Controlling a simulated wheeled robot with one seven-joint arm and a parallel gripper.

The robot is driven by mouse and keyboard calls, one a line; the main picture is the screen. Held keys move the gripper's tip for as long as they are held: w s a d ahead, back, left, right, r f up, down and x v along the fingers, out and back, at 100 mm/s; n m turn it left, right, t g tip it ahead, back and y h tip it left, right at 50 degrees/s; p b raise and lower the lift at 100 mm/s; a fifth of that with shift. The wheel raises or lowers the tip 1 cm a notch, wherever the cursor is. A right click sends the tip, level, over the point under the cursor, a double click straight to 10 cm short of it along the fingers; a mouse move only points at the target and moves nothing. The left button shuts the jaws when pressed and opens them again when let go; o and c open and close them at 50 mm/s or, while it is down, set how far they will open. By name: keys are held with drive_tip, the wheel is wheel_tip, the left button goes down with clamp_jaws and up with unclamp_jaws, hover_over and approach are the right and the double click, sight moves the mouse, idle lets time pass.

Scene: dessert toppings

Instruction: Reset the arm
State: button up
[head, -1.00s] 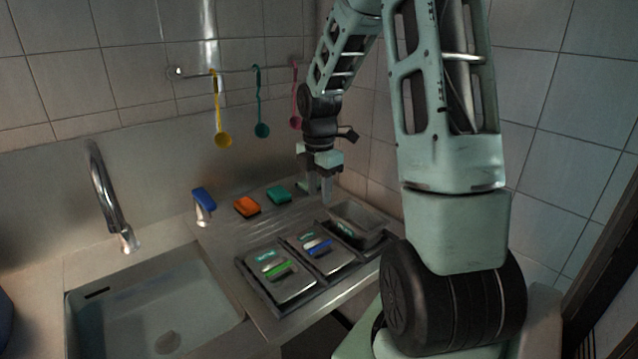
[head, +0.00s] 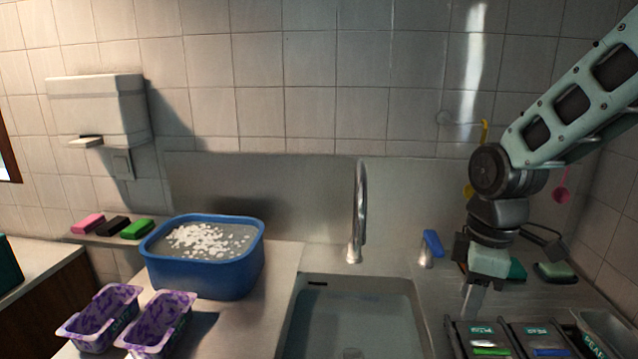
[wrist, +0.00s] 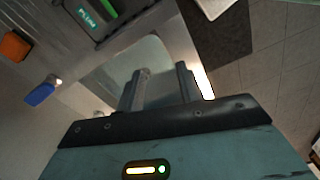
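My gripper (head: 469,312) points down between the sink and the lidded containers, at the right of the head view. In the wrist view its two fingers (wrist: 164,88) stand apart with nothing between them. My arm comes in from the upper right of the head view, bent at the elbow. The lidded container with a green stripe (head: 488,338) is just right of the fingers, and one with a blue stripe (head: 540,338) is beside it. Part of a lidded container (wrist: 92,18) shows at the top of the wrist view.
The sink (head: 352,310) with its tall faucet (head: 359,215) lies left of my gripper. A blue tub (head: 205,275) of white bits and two purple trays (head: 95,325) stand farther left.

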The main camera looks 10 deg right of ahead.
drive_tip(key=s+a+m, duration=0.4)
drive_tip(key=s+a, duration=1.1)
drive_tip(key=s, duration=0.1)
drive_tip(key=shift+a, duration=0.15)
